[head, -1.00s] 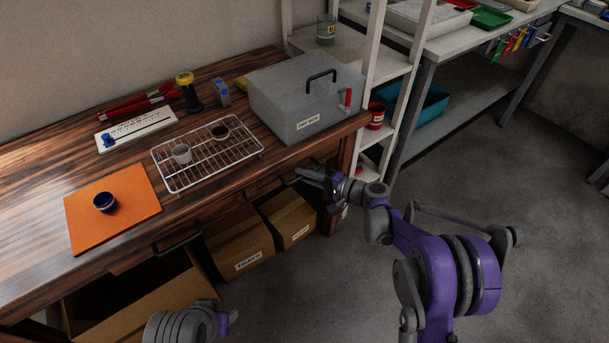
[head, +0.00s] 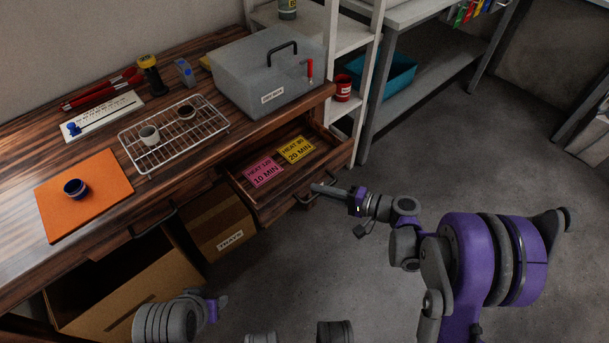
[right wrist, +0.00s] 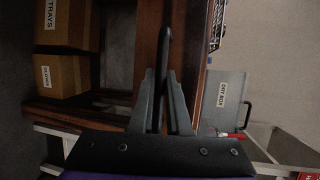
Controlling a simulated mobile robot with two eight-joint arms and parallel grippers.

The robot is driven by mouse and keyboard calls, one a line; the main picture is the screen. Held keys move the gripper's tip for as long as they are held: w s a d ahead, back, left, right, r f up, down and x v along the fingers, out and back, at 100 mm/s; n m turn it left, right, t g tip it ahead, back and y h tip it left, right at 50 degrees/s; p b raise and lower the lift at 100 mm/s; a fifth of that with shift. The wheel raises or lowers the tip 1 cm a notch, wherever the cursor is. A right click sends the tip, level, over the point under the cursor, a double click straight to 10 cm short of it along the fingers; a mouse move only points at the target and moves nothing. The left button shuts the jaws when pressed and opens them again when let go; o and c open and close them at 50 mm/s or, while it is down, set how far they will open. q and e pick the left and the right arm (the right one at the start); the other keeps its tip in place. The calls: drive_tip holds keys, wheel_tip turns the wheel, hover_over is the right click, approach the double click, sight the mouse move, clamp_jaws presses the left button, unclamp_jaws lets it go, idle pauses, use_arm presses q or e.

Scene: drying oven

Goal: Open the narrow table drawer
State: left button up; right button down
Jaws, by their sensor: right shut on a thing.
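The narrow table drawer (head: 262,216) stands pulled out from under the right end of the wooden table. A pink card (head: 263,173) reading "HEAT US 10 MIN" and a yellow card (head: 296,150) reading "HEAT IS 20 MIN" lie inside it. My right gripper (head: 318,188) is at the drawer front, shut on the dark drawer handle. In the right wrist view the handle (right wrist: 163,45) runs between the two fingers (right wrist: 160,100). My left gripper (head: 218,304) is low in the head view, away from the drawer; its finger state is unclear.
On the table (head: 100,165) are a wire rack (head: 175,160) with two cups, an orange mat (head: 110,190) with a blue bowl, and a grey box (head: 240,90). Cardboard boxes (head: 225,220) stand below. A white shelf (head: 350,35) is close right. The floor in front is clear.

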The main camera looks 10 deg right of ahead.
drive_tip(key=shift+s+d, duration=0.85)
drive_tip(key=shift+s, duration=0.3)
drive_tip(key=shift+s+d, duration=0.85)
drive_tip(key=shift+s, duration=0.3)
drive_tip(key=c, duration=0.9)
unclamp_jaws()
drive_tip(key=p+v, duration=0.1)
drive_tip(key=v, duration=0.9)
drive_tip(key=shift+s+d+r, duration=0.1)
drive_tip(key=shift+s+d, duration=0.15)
drive_tip(key=shift+d, duration=0.05)
